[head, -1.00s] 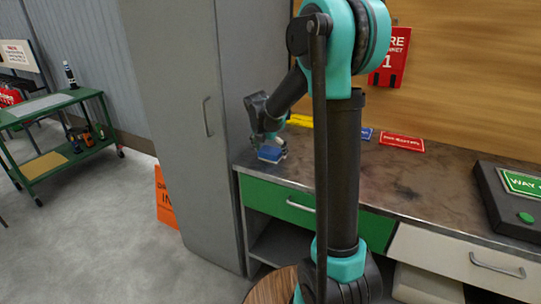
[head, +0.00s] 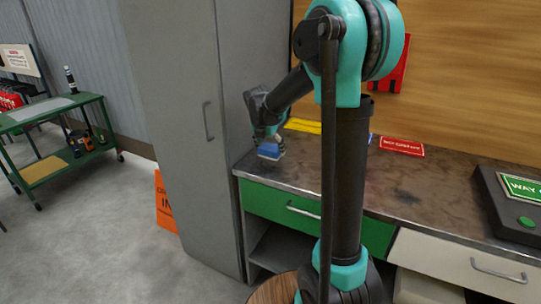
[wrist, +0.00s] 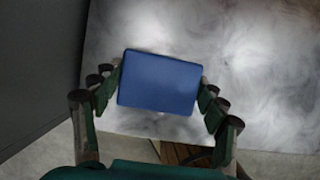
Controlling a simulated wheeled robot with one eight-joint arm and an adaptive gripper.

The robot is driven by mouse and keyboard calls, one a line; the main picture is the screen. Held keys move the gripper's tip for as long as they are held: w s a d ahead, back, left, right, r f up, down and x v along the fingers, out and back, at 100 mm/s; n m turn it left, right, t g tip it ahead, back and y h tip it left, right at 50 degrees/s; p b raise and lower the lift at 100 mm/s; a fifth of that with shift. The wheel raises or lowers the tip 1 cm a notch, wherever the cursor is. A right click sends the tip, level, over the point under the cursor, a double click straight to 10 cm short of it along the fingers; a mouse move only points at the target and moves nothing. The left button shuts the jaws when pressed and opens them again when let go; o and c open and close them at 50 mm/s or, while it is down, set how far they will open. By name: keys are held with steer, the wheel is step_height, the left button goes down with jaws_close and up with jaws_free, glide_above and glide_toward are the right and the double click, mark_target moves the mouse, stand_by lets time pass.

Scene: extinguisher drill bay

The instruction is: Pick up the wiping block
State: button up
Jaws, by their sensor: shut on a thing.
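The wiping block is a blue rectangular block (head: 270,151) with a paler underside, at the left end of the brown worktop (head: 400,190). My gripper (head: 270,139) is shut on it from above, next to the grey cabinet. In the wrist view the blue block (wrist: 160,82) sits between the two fingers, which touch its left and right sides. Its top face is fully visible and slightly tilted in the picture. The block appears just over the worktop; a small gap is hard to judge.
A tall grey cabinet (head: 185,120) stands close left of the gripper. A yellow object (head: 303,126) and a red sign (head: 402,146) lie toward the back of the worktop. A dark box with a green button (head: 525,217) is at the right. My arm hides part of the worktop.

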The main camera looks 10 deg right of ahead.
mark_target(271, 147)
step_height(271, 147, up, 16)
steer(key=shift+r, duration=0.25)
